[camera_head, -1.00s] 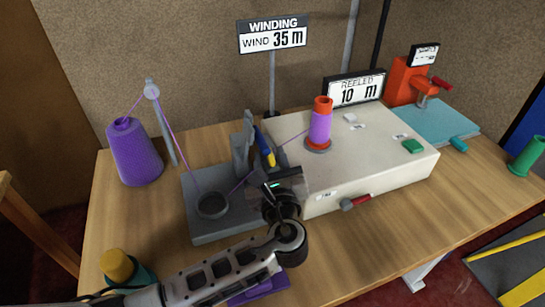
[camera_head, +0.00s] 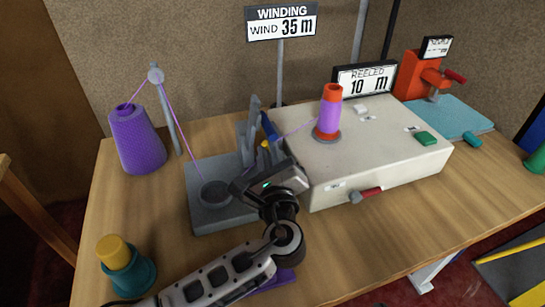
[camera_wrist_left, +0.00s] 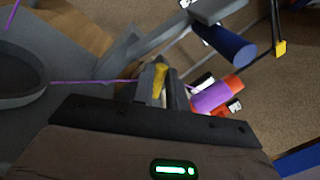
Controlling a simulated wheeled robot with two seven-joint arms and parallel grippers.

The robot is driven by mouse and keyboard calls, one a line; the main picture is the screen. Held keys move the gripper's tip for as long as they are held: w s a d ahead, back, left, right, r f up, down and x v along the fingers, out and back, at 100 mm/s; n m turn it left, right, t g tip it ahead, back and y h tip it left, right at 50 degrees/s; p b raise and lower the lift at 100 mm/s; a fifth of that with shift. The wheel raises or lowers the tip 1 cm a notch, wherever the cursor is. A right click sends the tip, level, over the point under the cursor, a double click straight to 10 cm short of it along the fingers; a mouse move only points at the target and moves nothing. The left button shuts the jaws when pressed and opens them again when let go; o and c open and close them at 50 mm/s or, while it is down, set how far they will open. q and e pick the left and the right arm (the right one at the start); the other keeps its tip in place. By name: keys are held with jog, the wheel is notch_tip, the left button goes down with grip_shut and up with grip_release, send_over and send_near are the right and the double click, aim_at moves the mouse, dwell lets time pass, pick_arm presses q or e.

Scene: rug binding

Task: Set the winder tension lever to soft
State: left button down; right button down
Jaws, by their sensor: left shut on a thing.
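The tension unit (camera_head: 227,222) is a grey base with a round dish and upright grey plates, left of the pale winder box (camera_head: 375,150). A blue cylinder (camera_head: 269,126) shows beside the plates, also in the left wrist view (camera_wrist_left: 230,45). The yellow part (camera_head: 265,146) I take for the tension lever sits low by the plates; it shows just ahead of my gripper in the wrist view (camera_wrist_left: 160,78). No soft marking is readable. My right gripper is not in view.
Purple yarn runs from a cone (camera_head: 136,140) through the unit to a spool (camera_head: 329,113) on the box. A yellow-and-teal item (camera_head: 122,262) stands front left. Signs (camera_head: 281,22) stand behind.

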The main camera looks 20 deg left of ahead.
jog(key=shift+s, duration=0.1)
pick_arm(q)
jog(key=c, duration=1.4)
grip_release()
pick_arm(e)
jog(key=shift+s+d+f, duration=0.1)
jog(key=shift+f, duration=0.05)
